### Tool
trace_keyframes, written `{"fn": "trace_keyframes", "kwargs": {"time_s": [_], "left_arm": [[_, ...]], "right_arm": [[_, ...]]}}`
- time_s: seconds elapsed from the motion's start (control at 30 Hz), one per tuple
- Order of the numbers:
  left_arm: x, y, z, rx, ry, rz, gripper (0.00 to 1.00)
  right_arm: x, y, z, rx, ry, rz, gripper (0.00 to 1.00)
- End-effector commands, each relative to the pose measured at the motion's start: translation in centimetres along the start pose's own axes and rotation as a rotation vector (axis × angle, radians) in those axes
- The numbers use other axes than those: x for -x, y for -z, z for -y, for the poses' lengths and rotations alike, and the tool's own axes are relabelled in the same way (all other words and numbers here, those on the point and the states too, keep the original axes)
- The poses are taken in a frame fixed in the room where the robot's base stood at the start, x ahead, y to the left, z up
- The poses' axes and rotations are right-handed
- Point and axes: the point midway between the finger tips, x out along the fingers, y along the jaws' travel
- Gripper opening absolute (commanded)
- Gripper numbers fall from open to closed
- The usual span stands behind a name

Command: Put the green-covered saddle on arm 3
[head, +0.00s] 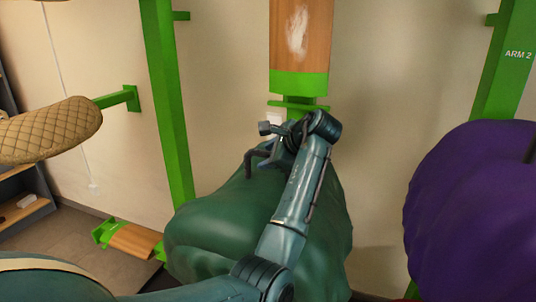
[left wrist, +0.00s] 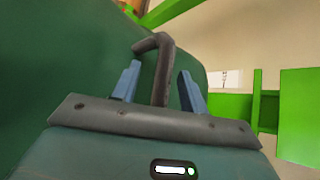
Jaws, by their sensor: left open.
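The green-covered saddle (head: 205,238) is a large dark-green draped bulk in the lower middle of the head view. It also fills the left of the left wrist view (left wrist: 50,65). A dark bent handle (left wrist: 158,85) stands up from it. My left gripper (head: 262,160) is at the top of the saddle, by the handle. In the left wrist view its two blue fingers (left wrist: 158,76) are apart, with the handle between them and a gap on each side. No label reading arm 3 is legible. My right gripper is not in view.
A green post labelled ARM 2 (head: 518,54) stands at the right, with a purple-covered bulk (head: 475,210) before it. A tan quilted saddle (head: 50,130) is at the left by a green arm (head: 115,98). A wood-topped green support (head: 302,40) is behind my gripper.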

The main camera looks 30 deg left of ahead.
Motion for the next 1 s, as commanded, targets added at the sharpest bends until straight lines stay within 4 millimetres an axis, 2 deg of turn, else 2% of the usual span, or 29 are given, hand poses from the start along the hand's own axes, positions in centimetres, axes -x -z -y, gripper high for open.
{"fn": "trace_keyframes", "kwargs": {"time_s": [0.17, 0.4, 0.6, 0.77, 1.0], "left_arm": [[3.0, 0.0, 0.1, 0.004, 0.008, -0.002, 0.43], [8.5, -0.1, 0.1, 0.006, 0.010, 0.000, 0.43], [11.7, -0.2, 0.2, 0.006, 0.010, 0.002, 0.43], [12.7, -0.2, 0.2, 0.005, 0.008, 0.002, 0.43], [12.9, -0.2, 0.2, 0.005, 0.008, 0.002, 0.43]], "right_arm": [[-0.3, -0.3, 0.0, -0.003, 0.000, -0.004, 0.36], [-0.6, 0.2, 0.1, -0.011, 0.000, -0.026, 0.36], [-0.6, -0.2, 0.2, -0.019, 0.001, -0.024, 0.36], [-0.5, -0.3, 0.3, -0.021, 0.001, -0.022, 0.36], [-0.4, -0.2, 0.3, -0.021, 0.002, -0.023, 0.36]]}}
